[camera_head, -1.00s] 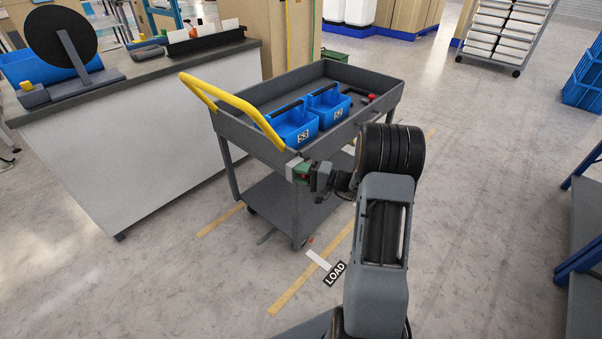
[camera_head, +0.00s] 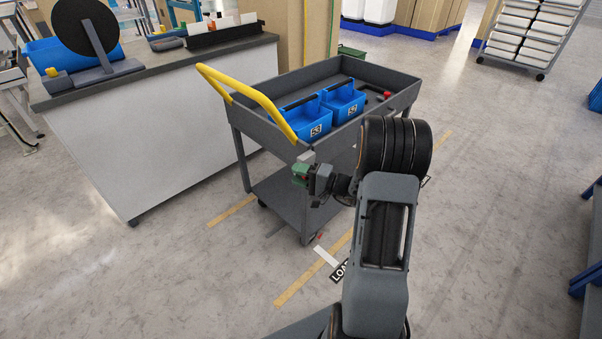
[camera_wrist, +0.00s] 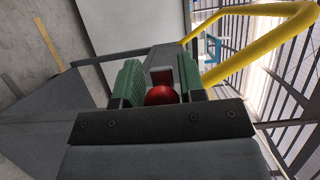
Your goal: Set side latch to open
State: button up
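A grey cart (camera_head: 290,180) with a yellow handle (camera_head: 240,100) stands ahead of me. My gripper (camera_head: 299,173), with green finger pads, is at the cart's near corner, just below the tray rim. In the wrist view, a red ball knob (camera_wrist: 161,95) sits between the green fingers of my gripper (camera_wrist: 162,85), close to the palm. A pale grey bracket (camera_wrist: 162,75) shows just beyond the knob. The knob is hidden in the head view, and the latch's position cannot be told.
Two blue bins (camera_head: 308,120) and a small red-topped item (camera_head: 387,95) are in the cart's tray. A white counter (camera_head: 150,140) with a dark top stands left of the cart. A white rack (camera_head: 530,35) is at the back right.

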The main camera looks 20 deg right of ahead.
jog(key=o, duration=0.3)
jog(key=shift+d, duration=0.1)
jog(key=p+v, duration=0.1)
jog(key=v, duration=1.2)
jog(key=shift+s+d+p, duration=0.25)
jog(key=shift+s+p, duration=0.05)
